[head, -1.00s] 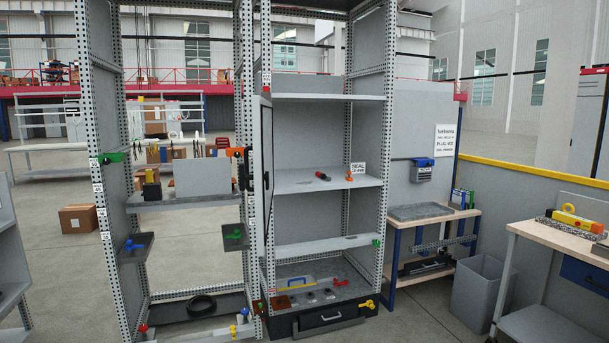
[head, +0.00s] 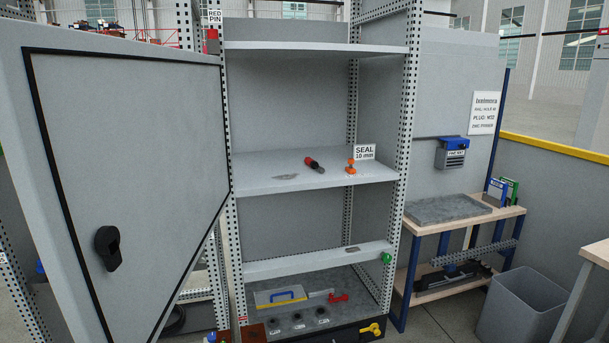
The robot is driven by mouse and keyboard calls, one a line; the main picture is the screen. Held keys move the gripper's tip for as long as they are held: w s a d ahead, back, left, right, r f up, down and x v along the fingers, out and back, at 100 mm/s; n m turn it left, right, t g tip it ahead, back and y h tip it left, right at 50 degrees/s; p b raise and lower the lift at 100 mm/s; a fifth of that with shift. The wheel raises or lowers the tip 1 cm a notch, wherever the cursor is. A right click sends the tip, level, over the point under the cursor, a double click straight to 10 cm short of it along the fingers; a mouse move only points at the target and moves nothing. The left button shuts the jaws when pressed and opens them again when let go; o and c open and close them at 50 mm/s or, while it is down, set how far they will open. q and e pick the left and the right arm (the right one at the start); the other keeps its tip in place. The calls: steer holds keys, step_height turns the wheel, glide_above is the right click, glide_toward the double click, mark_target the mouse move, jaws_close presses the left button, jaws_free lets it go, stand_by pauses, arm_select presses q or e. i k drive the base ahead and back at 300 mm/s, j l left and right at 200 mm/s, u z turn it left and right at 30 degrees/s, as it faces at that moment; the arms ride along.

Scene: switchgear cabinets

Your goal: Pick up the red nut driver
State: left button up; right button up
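A small tool with a red end and a dark shaft (head: 314,164), which looks like the red nut driver, lies on the middle shelf (head: 260,180) of the open cabinet. It lies at a slant, with its red end to the left. A small orange piece (head: 350,166) stands to its right, in front of a white "SEAL" label (head: 364,152). Neither of my grippers shows in the head view.
The grey cabinet door (head: 140,150) stands open at the left. Perforated uprights (head: 405,110) frame the shelves. A workbench (head: 470,215) and grey bin (head: 525,305) stand right.

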mark_target(312, 162)
steer(key=i+l, duration=0.3)
steer(key=i, duration=0.15)
steer(key=i+l+z, duration=0.1)
steer(key=i+l, duration=0.25)
steer(key=i, duration=0.15)
